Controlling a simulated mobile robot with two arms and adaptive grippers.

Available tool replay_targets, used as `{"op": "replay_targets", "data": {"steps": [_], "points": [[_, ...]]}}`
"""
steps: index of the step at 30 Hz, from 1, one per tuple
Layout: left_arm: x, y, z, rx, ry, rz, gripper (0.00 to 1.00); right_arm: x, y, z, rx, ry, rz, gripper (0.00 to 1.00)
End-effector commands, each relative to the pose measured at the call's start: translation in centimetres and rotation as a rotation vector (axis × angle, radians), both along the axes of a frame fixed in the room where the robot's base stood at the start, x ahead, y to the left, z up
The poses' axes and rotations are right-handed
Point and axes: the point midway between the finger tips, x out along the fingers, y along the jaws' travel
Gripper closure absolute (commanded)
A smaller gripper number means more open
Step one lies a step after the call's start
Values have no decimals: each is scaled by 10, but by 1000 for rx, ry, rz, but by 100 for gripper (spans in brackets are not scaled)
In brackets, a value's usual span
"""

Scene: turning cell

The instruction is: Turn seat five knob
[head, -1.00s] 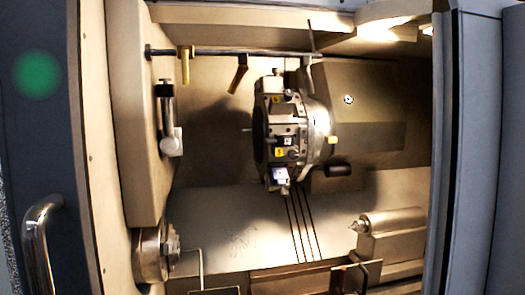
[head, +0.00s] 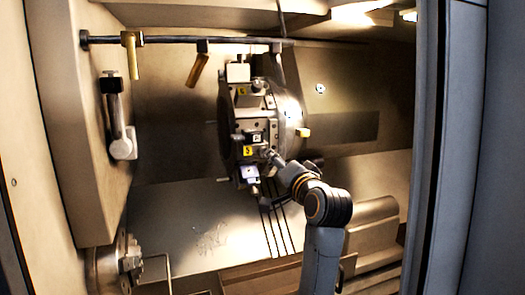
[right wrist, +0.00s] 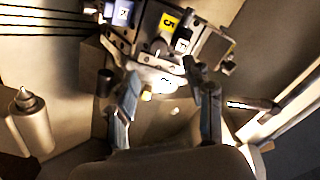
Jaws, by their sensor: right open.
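The tool turret (head: 262,120) stands in the middle of the lathe's work area, with tool seats around its rim. A yellow label (head: 248,151) marks a seat on its lower front; in the right wrist view the yellow label (right wrist: 169,22) reads 5. A small round metal part (right wrist: 158,47), perhaps the seat's knob, shows beside that label. My right gripper (head: 270,158) reaches the turret from the lower right, close to the seat with the label. In the right wrist view my right gripper (right wrist: 163,70) is open, its fingers apart and empty. Contact cannot be told. My left gripper is not in view.
A chuck (head: 115,265) is at the lower left. A pipe with yellow nozzles (head: 130,55) runs above the turret. A pointed tailstock (right wrist: 30,115) shows in the right wrist view. The door edge (head: 432,150) bounds the opening on the right.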

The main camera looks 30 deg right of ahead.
Motion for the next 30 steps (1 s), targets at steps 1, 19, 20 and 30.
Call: {"op": "replay_targets", "data": {"steps": [1, 19, 20, 30], "points": [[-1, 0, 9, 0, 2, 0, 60, 13, -2, 3, 2, 5, 2, 48], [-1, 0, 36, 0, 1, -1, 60, 88, -21, 1, -1, 1, 1, 48], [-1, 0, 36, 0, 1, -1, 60, 88, -21, 0, -1, 0, 0, 48], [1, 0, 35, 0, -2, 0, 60, 88, -21, 0, -1, 0, 0, 76]]}}
